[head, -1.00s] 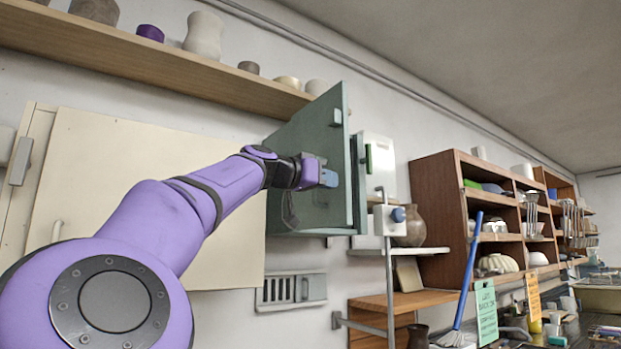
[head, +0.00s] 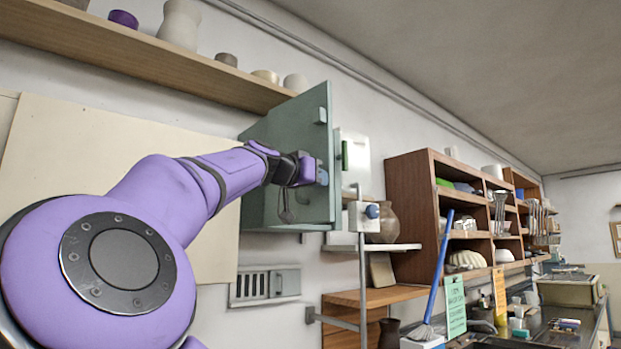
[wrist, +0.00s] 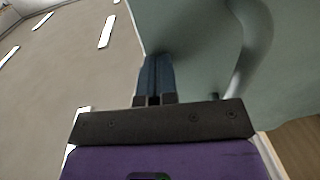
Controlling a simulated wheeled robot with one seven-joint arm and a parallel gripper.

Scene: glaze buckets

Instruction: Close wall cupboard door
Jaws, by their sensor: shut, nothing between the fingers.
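The grey-green wall cupboard's door (head: 300,118) stands beneath the shelf in the head view, with a thin edge along its right side. My gripper (head: 322,176) is at the door's right part, about mid-height. In the wrist view, my gripper's blue fingers (wrist: 155,75) are together and empty, pointing along the green door surface (wrist: 200,45). The curved door handle (wrist: 252,45) lies to their right, apart from them. Touch between fingertips and door cannot be made out. My arm hides part of the door.
A long wooden shelf (head: 150,55) with pots runs above. A white box (head: 352,160) and a bracket with a blue knob (head: 372,211) are just right of the door. Brown open shelving (head: 412,190) stands further right.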

